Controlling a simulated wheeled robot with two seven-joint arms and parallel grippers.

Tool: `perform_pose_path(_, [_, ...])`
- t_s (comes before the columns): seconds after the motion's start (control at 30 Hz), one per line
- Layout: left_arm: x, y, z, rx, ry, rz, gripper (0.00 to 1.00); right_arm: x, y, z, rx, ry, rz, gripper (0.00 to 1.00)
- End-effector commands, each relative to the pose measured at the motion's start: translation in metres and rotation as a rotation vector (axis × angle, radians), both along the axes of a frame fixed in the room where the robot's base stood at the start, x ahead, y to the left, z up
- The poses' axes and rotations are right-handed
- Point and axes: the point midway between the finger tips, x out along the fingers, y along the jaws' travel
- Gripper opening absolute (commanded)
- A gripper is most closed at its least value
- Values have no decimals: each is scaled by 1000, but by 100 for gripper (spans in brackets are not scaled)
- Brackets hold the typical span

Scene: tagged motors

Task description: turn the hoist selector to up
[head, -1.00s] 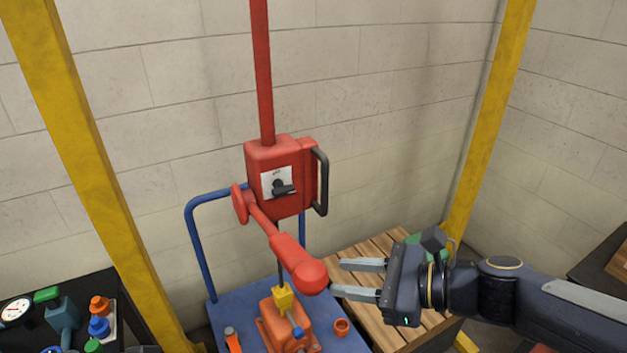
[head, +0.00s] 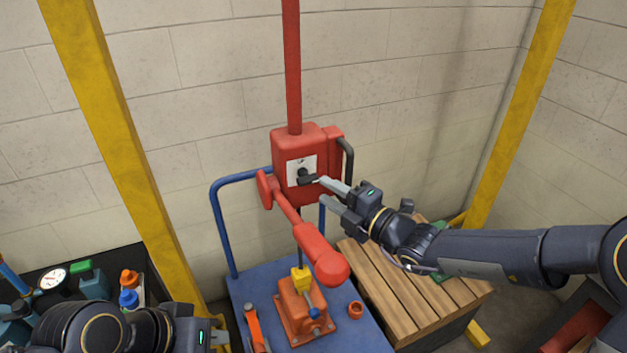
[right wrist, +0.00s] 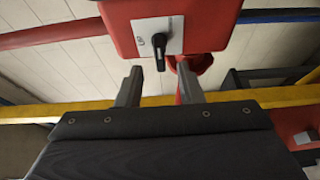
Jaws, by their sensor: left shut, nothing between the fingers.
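The hoist selector (head: 305,180) is a black handle on a pale plate (head: 294,170) on the front of a red box (head: 284,148). The plate has a small dark marking at its top. In the right wrist view the selector (right wrist: 160,48) points down in the picture. My right gripper (head: 323,192) is open, its tips close to the selector; contact is unclear. In its wrist view the fingers (right wrist: 158,82) straddle the handle's line with a gap between them. My left gripper (head: 220,338) is low at the left, shut and empty, partly cut off.
Below are a blue cart (head: 250,285) with an orange device (head: 303,312) and a wooden pallet (head: 385,290). Yellow posts (head: 110,130) flank the spot.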

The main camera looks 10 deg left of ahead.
Motion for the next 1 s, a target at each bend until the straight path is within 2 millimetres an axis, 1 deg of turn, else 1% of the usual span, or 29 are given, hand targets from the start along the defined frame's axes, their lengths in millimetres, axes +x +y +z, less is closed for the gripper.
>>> perform_pose_path(0.03, [0, 0, 4, 0, 0, 0, 0, 5, 9, 1, -1, 0, 4, 34])
perform_pose_path(0.1, [0, 0, 6, 0, 0, 0, 0, 11, 19, 2, -1, 0, 4, 34])
perform_pose_path(0.3, [0, 0, 11, 0, 0, 0, 0, 25, 38, 1, -2, -2, 2, 34])
perform_pose_path(0.43, [0, 0, 12, 0, 0, 0, 0, 28, 43, 0, -3, -3, 1, 34])
perform_pose_path(0.67, [0, 0, 11, 0, 0, 0, 0, 29, 43, 0, -4, -4, 1, 34])
perform_pose_path(0.93, [0, 0, 11, 0, 0, 0, 0, 28, 43, 0, -4, -4, 1, 0])
perform_pose_path(1.0, [0, 0, 11, 0, 0, 0, 0, 28, 43, 0, -4, -4, 1, 0])
